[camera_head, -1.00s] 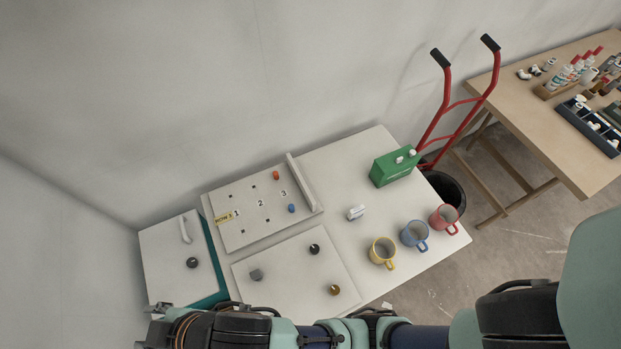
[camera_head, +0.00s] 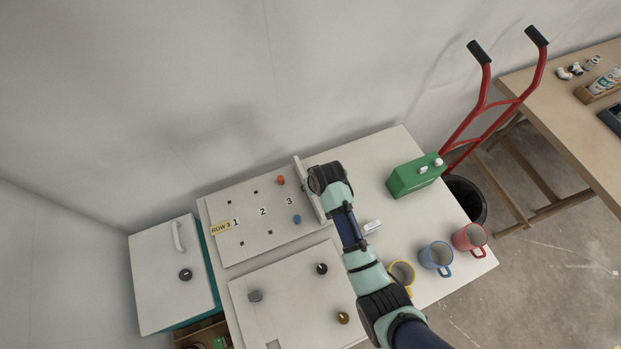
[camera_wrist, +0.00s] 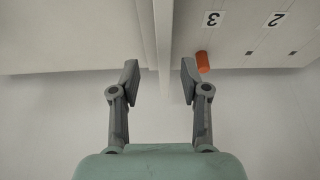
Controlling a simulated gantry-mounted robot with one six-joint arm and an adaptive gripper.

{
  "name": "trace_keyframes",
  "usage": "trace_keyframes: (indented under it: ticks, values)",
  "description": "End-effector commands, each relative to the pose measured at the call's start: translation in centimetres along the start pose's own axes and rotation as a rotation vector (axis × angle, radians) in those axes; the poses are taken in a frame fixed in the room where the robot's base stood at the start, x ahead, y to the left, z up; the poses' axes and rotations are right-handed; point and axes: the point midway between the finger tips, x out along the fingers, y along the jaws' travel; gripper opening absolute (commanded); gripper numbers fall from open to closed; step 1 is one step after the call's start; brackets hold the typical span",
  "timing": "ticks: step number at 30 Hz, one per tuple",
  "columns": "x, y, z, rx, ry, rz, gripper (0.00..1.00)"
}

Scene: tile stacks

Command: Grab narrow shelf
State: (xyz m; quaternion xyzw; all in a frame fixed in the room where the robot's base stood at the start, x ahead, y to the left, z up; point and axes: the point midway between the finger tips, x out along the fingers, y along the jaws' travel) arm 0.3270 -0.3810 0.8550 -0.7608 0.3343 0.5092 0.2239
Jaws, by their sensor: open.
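The narrow shelf (camera_head: 300,172) is a thin pale strip standing along the right edge of the white numbered board (camera_head: 250,238). In the wrist view the narrow shelf (camera_wrist: 163,45) runs down from the top edge and its end lies between my fingers. My gripper (camera_wrist: 160,82) is open, with one finger on each side of the strip and visible gaps to it. In the head view my wrist covers part of the strip and hides the fingertips. An orange peg (camera_wrist: 203,62) is close beside the right finger in the wrist view; this orange peg (camera_head: 281,180) stands on the board.
A blue peg (camera_head: 297,219) is on the board near the number 3. Yellow (camera_head: 402,274), blue (camera_head: 436,257) and red (camera_head: 468,238) mugs stand at the front right. A second panel with knobs (camera_head: 290,300) lies in front.

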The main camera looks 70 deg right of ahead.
Motion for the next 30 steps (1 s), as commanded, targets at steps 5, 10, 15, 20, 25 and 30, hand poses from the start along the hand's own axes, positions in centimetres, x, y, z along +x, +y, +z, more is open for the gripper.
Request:
trace_keyframes:
  ticks: [5, 10, 15, 20, 25, 30]
  values:
    - [1.4, -0.3, -0.1, -0.001, -0.002, 0.000, 0.46]
    - [4.5, -0.5, -0.3, 0.000, -0.001, 0.000, 0.46]
    - [5.2, -0.5, -0.4, 0.000, 0.002, 0.000, 0.46]
    - [5.2, -0.5, -0.4, 0.000, 0.002, 0.000, 0.41]
    - [5.2, -0.5, -0.4, 0.000, 0.002, 0.000, 0.12]
    - [5.2, -0.5, -0.4, 0.000, 0.002, 0.000, 0.00]
